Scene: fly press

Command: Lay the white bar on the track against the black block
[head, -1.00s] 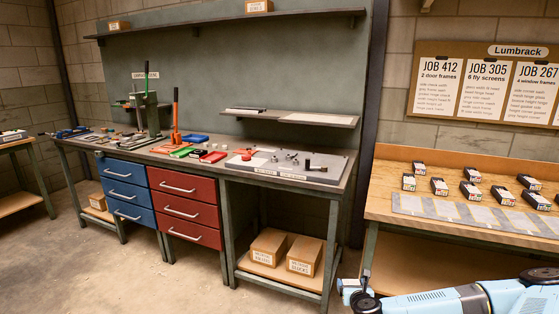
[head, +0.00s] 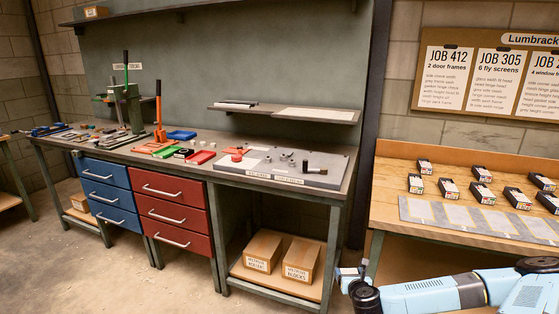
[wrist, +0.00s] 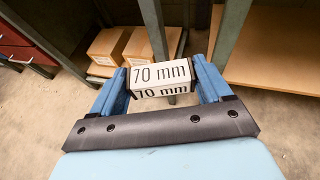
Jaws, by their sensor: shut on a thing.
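My gripper (wrist: 161,80) is shut on a white bar (wrist: 160,72) marked "70 mm" in the wrist view. Its two blue fingers hold the bar at its ends, above the floor and in front of a bench's lower shelf. In the head view only my blue arm shows at the bottom right; the bar cannot be made out there. A green press (head: 128,108) stands on the long workbench, well to the left of my arm. The track and the black block are too small to tell apart at this distance.
The workbench (head: 225,176) carries an orange-handled tool (head: 159,118), coloured trays and a grey plate (head: 318,179) with small parts. Blue drawers (head: 107,190) and red drawers (head: 168,208) sit below. A wooden table (head: 400,178) with small boxes stands at right. Floor at lower left is clear.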

